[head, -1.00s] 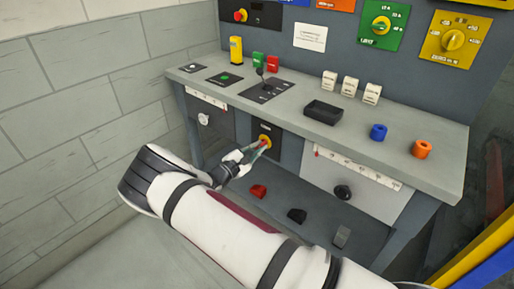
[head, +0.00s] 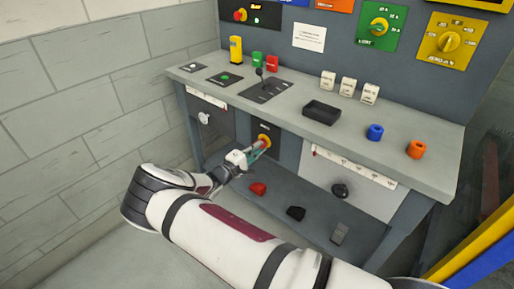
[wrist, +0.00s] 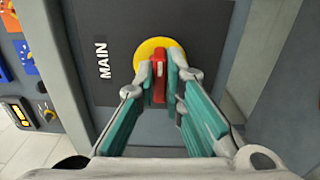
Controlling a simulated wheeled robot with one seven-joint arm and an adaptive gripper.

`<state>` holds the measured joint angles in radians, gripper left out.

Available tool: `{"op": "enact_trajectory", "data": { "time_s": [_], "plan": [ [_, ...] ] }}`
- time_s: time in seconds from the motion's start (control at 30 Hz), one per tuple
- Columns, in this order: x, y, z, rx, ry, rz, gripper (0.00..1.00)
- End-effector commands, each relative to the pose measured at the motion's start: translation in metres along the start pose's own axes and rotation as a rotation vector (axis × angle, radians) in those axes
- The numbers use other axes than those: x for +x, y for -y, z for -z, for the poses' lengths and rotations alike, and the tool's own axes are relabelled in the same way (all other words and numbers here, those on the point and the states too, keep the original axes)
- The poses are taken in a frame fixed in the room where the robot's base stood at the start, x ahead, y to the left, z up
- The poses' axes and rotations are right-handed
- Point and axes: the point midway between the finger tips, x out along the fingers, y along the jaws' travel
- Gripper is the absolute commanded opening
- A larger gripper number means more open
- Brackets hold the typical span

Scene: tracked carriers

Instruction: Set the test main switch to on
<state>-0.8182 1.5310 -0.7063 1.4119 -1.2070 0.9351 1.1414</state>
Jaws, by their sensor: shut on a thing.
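The main switch is a yellow disc (wrist: 150,48) with a red handle (wrist: 158,78), on a dark panel marked MAIN (wrist: 103,60) under the bench top. The lettering runs up the wrist picture, and the handle lies roughly along that same direction. In the head view the switch (head: 264,139) is partly covered by my fingers. My gripper (wrist: 160,76) has its teal-padded fingers shut on the red handle, one on each side. It also shows in the head view (head: 258,150). No on or off marks are readable.
Red (head: 258,188), black (head: 296,213) and grey (head: 340,233) pieces lie on the lower shelf. A wall stands to the left.

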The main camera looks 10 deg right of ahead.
Motion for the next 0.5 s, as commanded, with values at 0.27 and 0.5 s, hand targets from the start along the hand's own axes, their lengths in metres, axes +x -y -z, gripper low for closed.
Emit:
{"op": "enact_trajectory", "data": {
  "time_s": [0.27, 0.5],
  "plan": [
    [-0.0014, 0.0020, 0.0001, 0.038, -0.001, 0.003, 0.00],
    [-0.0015, 0.0022, 0.0002, 0.040, -0.001, 0.003, 0.00]
  ]
}}
